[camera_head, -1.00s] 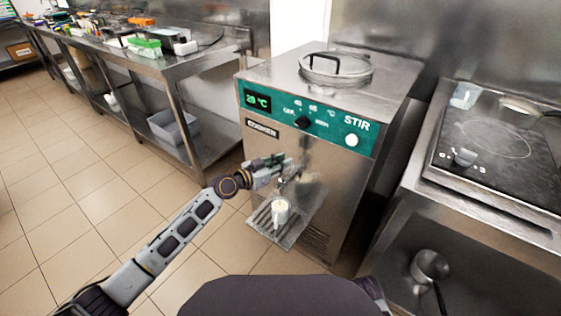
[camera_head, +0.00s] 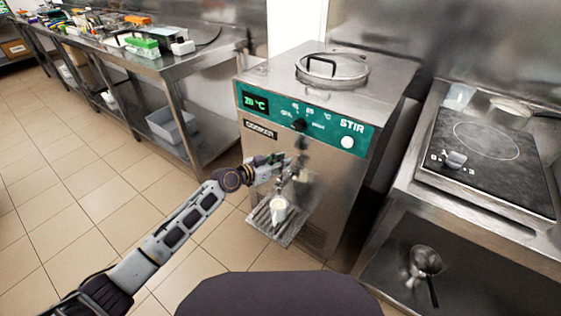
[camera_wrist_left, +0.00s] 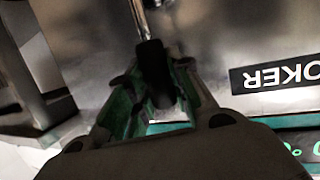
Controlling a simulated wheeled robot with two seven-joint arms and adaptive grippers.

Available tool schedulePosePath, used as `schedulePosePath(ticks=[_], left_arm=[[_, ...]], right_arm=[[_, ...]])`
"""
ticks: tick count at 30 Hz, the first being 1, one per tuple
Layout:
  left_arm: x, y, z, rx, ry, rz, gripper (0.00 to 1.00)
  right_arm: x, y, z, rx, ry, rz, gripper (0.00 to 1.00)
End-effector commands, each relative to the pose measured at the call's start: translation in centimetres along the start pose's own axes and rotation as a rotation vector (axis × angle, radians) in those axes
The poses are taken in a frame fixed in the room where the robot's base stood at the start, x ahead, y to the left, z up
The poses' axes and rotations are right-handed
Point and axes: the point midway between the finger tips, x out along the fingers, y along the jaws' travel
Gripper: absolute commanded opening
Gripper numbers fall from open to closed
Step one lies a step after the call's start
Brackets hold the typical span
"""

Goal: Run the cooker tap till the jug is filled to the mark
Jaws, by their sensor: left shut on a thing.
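The cooker (camera_head: 290,165) is a steel cabinet with a green panel, a 20 °C display and a STIR button. A small pale jug (camera_head: 279,210) stands upright on the drip tray (camera_head: 266,228) below the tap. Its mark and level are too small to read. My left gripper (camera_head: 288,170) is at the tap on the cooker's front, above the jug. In the left wrist view its green-lined fingers (camera_wrist_left: 158,112) are shut on the black grip of the tap lever (camera_wrist_left: 152,62). The fingers partly hide the tap in the head view. My right gripper is not in view.
A steel table (camera_head: 150,60) with containers stands at the left, a grey bin (camera_head: 170,126) on its lower shelf. A hob (camera_head: 490,150) and a steel pan (camera_head: 426,260) are at the right. The tiled floor before the cooker is open.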

Motion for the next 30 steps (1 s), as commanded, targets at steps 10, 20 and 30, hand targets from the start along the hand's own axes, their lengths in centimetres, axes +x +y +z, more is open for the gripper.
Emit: schedulePosePath(ticks=[10, 20, 30], left_arm=[[0.04, -0.02, -0.13, -0.002, 0.0, 0.0, 0.24], [0.02, -0.03, -0.06, -0.001, 0.0, 0.0, 0.44], [-0.42, -0.07, 0.0, -0.001, -0.001, -0.001, 0.44]], right_arm=[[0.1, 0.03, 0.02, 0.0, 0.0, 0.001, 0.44], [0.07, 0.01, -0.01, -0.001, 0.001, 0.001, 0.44], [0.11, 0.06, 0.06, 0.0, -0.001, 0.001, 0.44]])
